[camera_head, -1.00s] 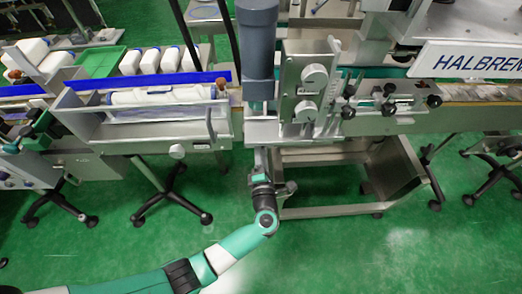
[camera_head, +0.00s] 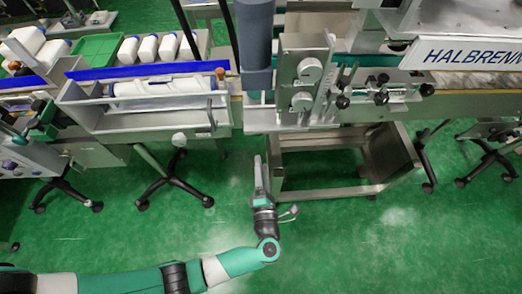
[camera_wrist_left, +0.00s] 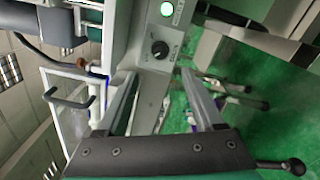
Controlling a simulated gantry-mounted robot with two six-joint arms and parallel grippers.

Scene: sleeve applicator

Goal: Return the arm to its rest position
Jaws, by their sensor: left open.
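My left arm (camera_head: 150,278) comes in from the lower left of the head view. My left gripper (camera_head: 261,160) points up the picture, in front of the sleeve applicator's steel frame. In the left wrist view its two fingers stand apart with nothing between them, so the gripper (camera_wrist_left: 160,95) is open and empty. My right gripper is in neither view.
The conveyor bench (camera_head: 150,125) holds a lying white bottle (camera_head: 165,87) behind its rail. White bottles (camera_head: 148,48) and a green tray (camera_head: 95,50) are behind. A wheeled steel frame (camera_head: 340,190) stands right of the gripper. Green floor (camera_head: 350,240) is open in front.

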